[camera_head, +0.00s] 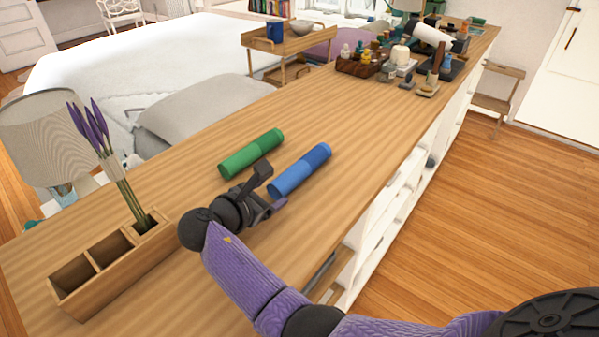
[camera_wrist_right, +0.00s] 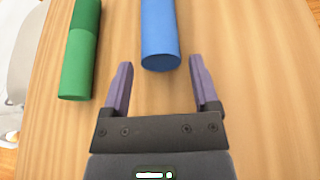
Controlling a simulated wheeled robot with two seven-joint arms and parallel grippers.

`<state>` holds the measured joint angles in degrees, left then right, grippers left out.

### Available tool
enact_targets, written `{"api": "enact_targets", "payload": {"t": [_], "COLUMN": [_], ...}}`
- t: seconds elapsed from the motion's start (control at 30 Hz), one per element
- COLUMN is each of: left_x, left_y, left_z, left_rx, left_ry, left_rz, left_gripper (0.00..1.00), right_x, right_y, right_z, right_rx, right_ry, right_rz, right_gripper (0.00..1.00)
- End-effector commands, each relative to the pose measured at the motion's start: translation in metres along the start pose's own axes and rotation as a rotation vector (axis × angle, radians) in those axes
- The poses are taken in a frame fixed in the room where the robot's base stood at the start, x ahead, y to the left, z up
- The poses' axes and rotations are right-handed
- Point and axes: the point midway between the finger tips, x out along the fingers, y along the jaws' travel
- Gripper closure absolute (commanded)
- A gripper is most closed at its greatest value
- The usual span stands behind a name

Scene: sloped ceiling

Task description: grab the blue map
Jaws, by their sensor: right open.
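The blue map (camera_head: 300,171) is a rolled blue cylinder lying on the wooden counter in the head view. Its near end shows in the right wrist view (camera_wrist_right: 160,38), in line with the gap between my fingers and just beyond their tips. My right gripper (camera_head: 273,186) is open and empty, just short of the blue map's near end; it also shows in the right wrist view (camera_wrist_right: 160,80). A similar green roll (camera_head: 251,153) lies to the left of the blue map, and is outside the fingers in the right wrist view (camera_wrist_right: 80,50). My left gripper is not in view.
A wooden box with compartments (camera_head: 112,262) holding purple flowers (camera_head: 97,128) stands at the counter's near left. Bottles and a dark tray (camera_head: 358,68) stand at the far end. The counter (camera_head: 335,115) is clear beyond the rolls. A lamp (camera_head: 45,135) is at left.

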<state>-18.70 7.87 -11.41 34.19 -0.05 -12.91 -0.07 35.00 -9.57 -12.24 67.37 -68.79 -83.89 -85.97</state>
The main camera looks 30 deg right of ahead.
Motion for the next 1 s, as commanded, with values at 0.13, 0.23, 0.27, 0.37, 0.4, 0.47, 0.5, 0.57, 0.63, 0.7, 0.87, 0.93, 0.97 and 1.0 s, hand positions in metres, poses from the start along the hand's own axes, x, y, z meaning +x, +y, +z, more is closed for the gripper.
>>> {"api": "enact_targets", "payload": {"t": [0.13, 0.23, 0.27, 0.37, 0.4, 0.47, 0.5, 0.57, 0.63, 0.7, 0.87, 0.93, 0.97, 1.0], "left_x": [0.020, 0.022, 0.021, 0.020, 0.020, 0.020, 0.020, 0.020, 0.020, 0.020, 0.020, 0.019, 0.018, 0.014], "left_y": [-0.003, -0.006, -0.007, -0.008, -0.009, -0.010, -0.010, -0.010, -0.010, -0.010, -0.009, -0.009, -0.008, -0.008], "left_z": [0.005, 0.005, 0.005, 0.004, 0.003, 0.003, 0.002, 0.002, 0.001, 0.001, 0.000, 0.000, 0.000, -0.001], "left_rx": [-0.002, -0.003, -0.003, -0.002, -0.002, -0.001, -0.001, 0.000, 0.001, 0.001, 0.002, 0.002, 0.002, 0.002], "left_ry": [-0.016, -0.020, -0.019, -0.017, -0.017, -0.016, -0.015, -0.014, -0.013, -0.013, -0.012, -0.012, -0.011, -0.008], "left_rz": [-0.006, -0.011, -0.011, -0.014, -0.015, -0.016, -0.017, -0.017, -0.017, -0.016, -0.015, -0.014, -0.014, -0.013], "left_gripper": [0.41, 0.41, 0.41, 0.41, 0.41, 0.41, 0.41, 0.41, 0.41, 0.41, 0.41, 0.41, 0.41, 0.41], "right_x": [0.033, 0.041, 0.041, 0.040, 0.040, 0.040, 0.040, 0.040, 0.039, 0.039, 0.039, 0.039, 0.038, 0.036], "right_y": [-0.002, 0.000, 0.000, 0.001, 0.001, 0.001, 0.001, 0.001, 0.000, 0.000, 0.001, 0.001, 0.001, 0.003], "right_z": [-0.005, -0.002, -0.001, 0.000, 0.000, 0.000, 0.000, 0.000, 0.000, 0.000, 0.000, 0.001, 0.003, 0.009], "right_rx": [-0.002, -0.001, -0.001, 0.000, 0.000, 0.000, 0.000, 0.000, -0.001, -0.001, -0.001, 0.000, 0.000, 0.001], "right_ry": [-0.002, -0.001, 0.000, 0.000, 0.000, 0.000, 0.000, 0.000, 0.000, 0.000, 0.000, 0.000, 0.000, -0.001], "right_rz": [-0.004, -0.001, 0.000, 0.000, 0.000, 0.000, 0.000, 0.000, 0.000, 0.000, 0.000, 0.000, 0.000, 0.001], "right_gripper": [0.23, 0.23, 0.23, 0.23, 0.27, 0.40, 0.48, 0.61, 0.76, 0.90, 0.98, 0.98, 0.98, 0.98]}}
